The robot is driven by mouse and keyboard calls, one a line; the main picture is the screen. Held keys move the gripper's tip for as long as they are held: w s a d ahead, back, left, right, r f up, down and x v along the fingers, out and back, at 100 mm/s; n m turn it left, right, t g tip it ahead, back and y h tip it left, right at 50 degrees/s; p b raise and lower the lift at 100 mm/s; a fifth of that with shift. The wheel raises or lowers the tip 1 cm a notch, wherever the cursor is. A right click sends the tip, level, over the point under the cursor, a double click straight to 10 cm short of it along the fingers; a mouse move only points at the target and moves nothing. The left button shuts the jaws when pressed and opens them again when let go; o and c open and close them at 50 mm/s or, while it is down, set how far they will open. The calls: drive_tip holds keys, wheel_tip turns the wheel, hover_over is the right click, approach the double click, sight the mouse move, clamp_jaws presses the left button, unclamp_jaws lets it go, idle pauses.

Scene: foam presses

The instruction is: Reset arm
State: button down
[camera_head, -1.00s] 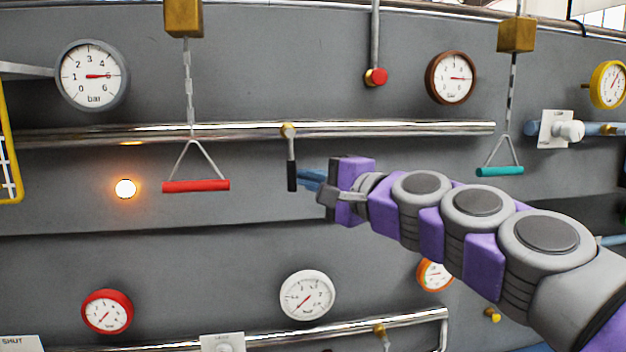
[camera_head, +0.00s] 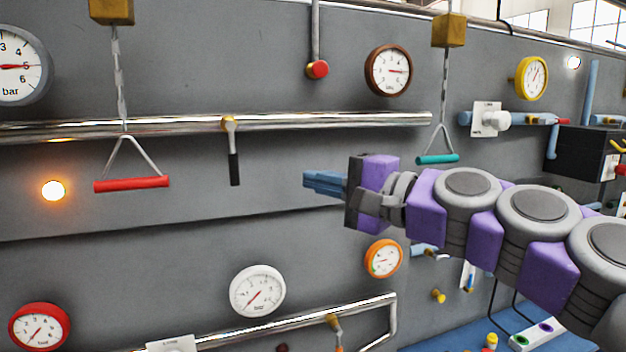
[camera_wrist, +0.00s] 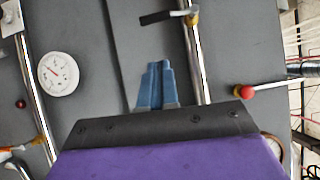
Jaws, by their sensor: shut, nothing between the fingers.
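My gripper (camera_head: 324,183) has blue fingers and sits at the end of my purple and grey arm, in front of the grey wall panel. Its fingers are together and hold nothing. In the head view it points left, apart from the black-handled lever (camera_head: 233,165) that hangs from the upper chrome pipe (camera_head: 330,120). The wrist view shows the closed fingers (camera_wrist: 156,84) from behind, with the lever's dark handle (camera_wrist: 157,17) above them.
A red pull handle (camera_head: 131,184) and a teal pull handle (camera_head: 437,160) hang on chains. Gauges line the panel, including a white one (camera_head: 257,291) and an orange-rimmed one (camera_head: 383,259). An orange lamp (camera_head: 53,190) glows at left. A black box (camera_head: 580,152) stands at right.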

drive_tip(key=s+a+f+n+g+h+b, duration=0.2)
drive_tip(key=s+f, duration=0.2)
drive_tip(key=f, duration=0.6)
drive_tip(key=s+a+f+n+g+h+b, duration=0.25)
drive_tip(key=s+f, duration=0.25)
drive_tip(key=f, duration=0.5)
drive_tip(key=s+a+f+n+g+h+b, duration=0.1)
drive_tip(key=s+f+n+g+h+b, duration=0.2)
drive_tip(key=f, duration=0.8)
drive_tip(key=s+d+f+g+h+b, duration=0.2)
drive_tip(key=s+d+f+g+h, duration=0.1)
drive_tip(key=s+d+f, duration=0.4)
drive_tip(key=s+d+f+g+h+b, duration=0.3)
drive_tip(key=s+d+f, duration=0.5)
drive_tip(key=s+f, duration=0.4)
wheel_tip(320, 180, down, 4)
drive_tip(key=shift+d+n, duration=0.3)
drive_tip(key=shift+n, duration=0.15)
drive_tip(key=shift+d+h, duration=0.15)
drive_tip(key=shift+h, duration=0.1)
